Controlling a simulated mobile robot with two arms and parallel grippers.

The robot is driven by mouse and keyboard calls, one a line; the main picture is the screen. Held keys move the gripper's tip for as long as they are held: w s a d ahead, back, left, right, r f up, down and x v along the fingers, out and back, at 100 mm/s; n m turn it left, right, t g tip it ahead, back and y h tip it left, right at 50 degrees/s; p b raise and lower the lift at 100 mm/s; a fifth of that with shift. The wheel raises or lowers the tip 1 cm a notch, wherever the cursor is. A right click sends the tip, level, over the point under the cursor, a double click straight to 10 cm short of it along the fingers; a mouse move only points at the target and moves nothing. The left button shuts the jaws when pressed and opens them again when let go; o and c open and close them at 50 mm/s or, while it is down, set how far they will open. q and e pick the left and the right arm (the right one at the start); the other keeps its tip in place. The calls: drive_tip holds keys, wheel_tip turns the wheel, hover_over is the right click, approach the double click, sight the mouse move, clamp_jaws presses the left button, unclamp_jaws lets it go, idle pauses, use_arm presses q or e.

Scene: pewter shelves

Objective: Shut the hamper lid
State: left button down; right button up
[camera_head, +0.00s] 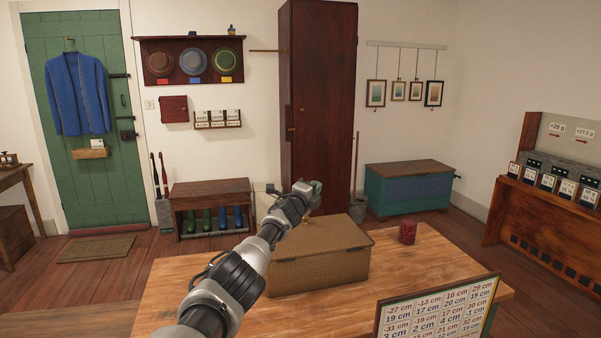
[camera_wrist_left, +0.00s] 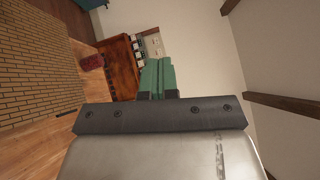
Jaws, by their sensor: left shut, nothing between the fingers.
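The woven tan hamper (camera_head: 318,275) stands on the wooden table. Its lid (camera_head: 325,237) lies flat over the top and looks down on the body; my arm hides part of its left side, and I see no clear gap at the front edge. The hamper's weave also fills the left of the left wrist view (camera_wrist_left: 38,60). My left gripper (camera_head: 312,188) is above the hamper's far side in the picture, apart from the lid, its green fingers (camera_wrist_left: 157,76) together and empty. My right gripper is not in view.
A dark red cylinder (camera_head: 407,233) stands on the table (camera_head: 420,265) right of the hamper. A framed number board (camera_head: 440,310) is at the table's front right. A tall dark cabinet (camera_head: 318,110) and a teal chest (camera_head: 408,188) stand behind. The table's left part is clear.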

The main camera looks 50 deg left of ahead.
use_arm(q)
drive_tip(key=s+a+r+p, duration=0.1)
drive_tip(key=s+a+r, duration=0.2)
drive_tip(key=s+r, duration=0.3)
wheel_tip(320, 180, up, 2)
drive_tip(key=shift+s+a+r+p, duration=0.15)
drive_tip(key=shift+r+p, duration=0.05)
drive_tip(key=shift+p, duration=0.2)
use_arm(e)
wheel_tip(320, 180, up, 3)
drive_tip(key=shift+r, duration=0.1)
